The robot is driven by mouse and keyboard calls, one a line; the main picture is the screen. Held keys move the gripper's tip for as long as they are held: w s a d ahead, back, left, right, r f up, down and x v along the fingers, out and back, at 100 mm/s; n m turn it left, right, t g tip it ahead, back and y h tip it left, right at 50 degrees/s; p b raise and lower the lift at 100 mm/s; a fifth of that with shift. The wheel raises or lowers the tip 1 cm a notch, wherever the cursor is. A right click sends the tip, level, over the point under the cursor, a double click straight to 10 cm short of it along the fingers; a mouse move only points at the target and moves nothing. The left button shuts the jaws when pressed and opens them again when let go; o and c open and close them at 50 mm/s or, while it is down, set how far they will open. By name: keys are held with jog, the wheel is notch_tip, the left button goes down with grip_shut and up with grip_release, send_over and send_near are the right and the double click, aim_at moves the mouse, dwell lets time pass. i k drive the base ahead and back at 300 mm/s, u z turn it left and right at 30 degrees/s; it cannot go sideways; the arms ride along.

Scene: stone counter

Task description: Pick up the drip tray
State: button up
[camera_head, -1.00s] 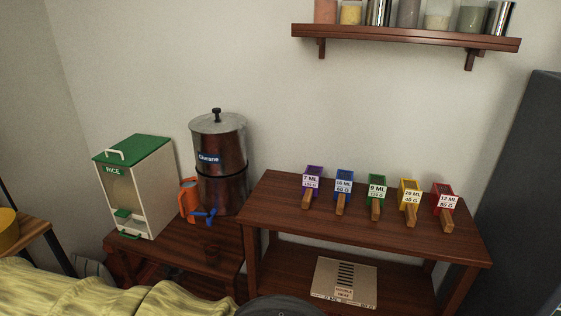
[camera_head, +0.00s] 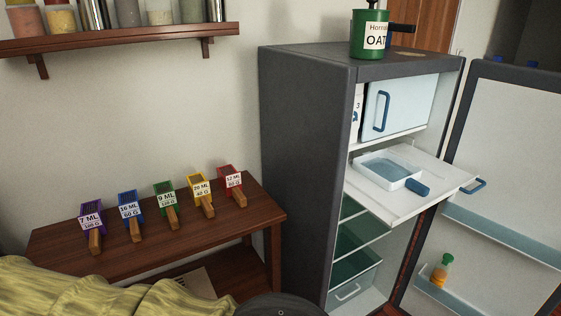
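A shallow white tray (camera_head: 362,163) with blue-grey liquid or a blue-grey bottom looks like the drip tray. It has a blue grip at its right front corner. It sits on a white shelf or flap (camera_head: 440,186) that juts out of the open refrigerator (camera_head: 305,150). My gripper is not in view, so I cannot tell its state. Nothing is seen touching the tray.
The refrigerator door (camera_head: 505,150) stands open at right, with an orange bottle (camera_head: 441,270) on its rack. A blue-handled compartment (camera_head: 412,100) is above the tray. A green OAT canister (camera_head: 370,35) stands on top. A wooden table (camera_head: 140,255) holds several coloured scoops.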

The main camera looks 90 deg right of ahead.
aim_at(391, 172)
jog(key=z, duration=3.55)
jog(key=i, duration=0.5)
jog(key=k, duration=1)
jog(key=z, duration=1.55)
jog(key=i, duration=0.95)
jog(key=u, duration=1.45)
